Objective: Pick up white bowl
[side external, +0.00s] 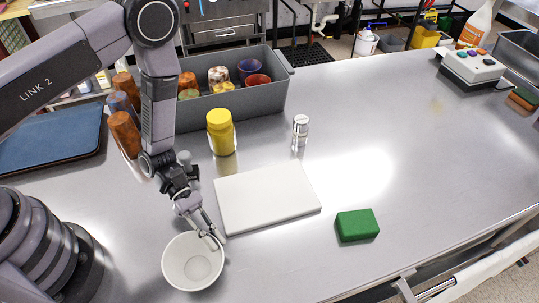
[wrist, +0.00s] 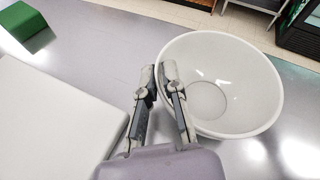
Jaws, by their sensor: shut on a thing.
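The white bowl (side external: 176,262) is near the front left of the metal table, in front of my arm. It also shows in the wrist view (wrist: 240,85), right of centre, with its opening toward the camera. My gripper (side external: 216,238) is at the bowl's right rim in the side view. In the wrist view, my gripper (wrist: 156,72) has one finger inside the bowl's rim and one outside, shut on the bowl's wall. Whether the bowl's base touches the table is hard to tell.
A white board (side external: 265,195) lies close beside the bowl, with a green sponge (side external: 357,225) to its right. A yellow jar (side external: 221,133), a metal shaker (side external: 300,130) and a grey bin (side external: 265,102) of cups stand behind. The table's right side is mostly clear.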

